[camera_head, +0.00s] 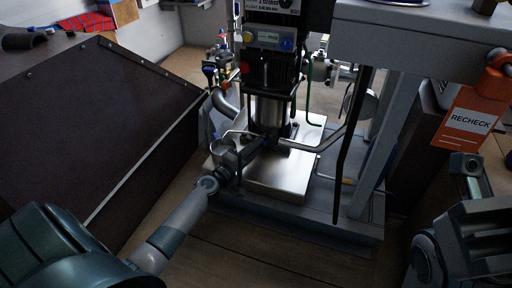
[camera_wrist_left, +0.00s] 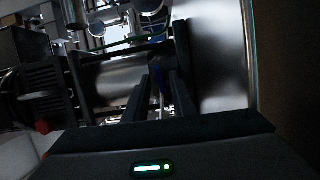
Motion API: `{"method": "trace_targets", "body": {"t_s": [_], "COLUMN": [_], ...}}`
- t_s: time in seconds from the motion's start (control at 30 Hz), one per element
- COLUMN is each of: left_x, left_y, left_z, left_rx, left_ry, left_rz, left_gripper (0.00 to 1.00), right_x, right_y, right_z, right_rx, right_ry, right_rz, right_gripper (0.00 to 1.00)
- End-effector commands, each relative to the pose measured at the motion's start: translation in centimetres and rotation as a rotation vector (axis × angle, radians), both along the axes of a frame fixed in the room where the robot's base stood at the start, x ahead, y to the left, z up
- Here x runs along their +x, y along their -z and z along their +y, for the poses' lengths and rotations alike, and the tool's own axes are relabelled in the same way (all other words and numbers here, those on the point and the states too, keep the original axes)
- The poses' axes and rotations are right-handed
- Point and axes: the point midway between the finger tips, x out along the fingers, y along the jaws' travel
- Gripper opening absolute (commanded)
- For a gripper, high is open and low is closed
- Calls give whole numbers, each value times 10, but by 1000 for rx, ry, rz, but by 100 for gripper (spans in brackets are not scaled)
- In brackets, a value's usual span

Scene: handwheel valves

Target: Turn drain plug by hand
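A small blue part (camera_wrist_left: 158,88), which looks like the drain plug, sits low at the pump's metal body. It also shows as a dark blue spot in the head view (camera_head: 268,142). My left gripper (camera_head: 262,143) reaches in from the left at the foot of the pump (camera_head: 268,108). In the left wrist view, its two dark fingers (camera_wrist_left: 159,82) stand apart, with the blue part between them. I cannot tell whether either finger touches it. My right arm shows at the lower right of the head view, but no right fingers can be made out.
The pump stands on a steel plate (camera_head: 290,178) over a grey base (camera_head: 300,217). A bent pipe (camera_head: 335,137) and a dark upright hose (camera_head: 351,160) are close on the right. A dark slanted panel (camera_head: 95,125) fills the left. An orange RECHECK tag (camera_head: 470,121) hangs at right.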

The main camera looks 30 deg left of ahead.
Motion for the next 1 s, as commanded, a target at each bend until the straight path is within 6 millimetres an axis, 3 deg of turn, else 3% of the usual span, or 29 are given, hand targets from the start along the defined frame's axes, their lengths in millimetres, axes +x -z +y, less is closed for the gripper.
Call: {"method": "trace_targets", "body": {"t_s": [0.53, 0.63, 1.0], "left_x": [4, 4, 3], "left_y": [0, 0, 0], "left_z": [0, 0, 0], "left_rx": [0, 0, 3], "left_ry": [0, 0, 0], "left_rz": [0, 0, 2], "left_gripper": [24, 0, 0], "right_x": [-2, -2, -1], "right_y": [-1, -1, -1], "right_z": [0, 0, 0], "right_rx": [0, -1, -1], "right_ry": [1, 0, 1], "right_rz": [-10, -11, -8], "right_gripper": [24, 24, 24]}}
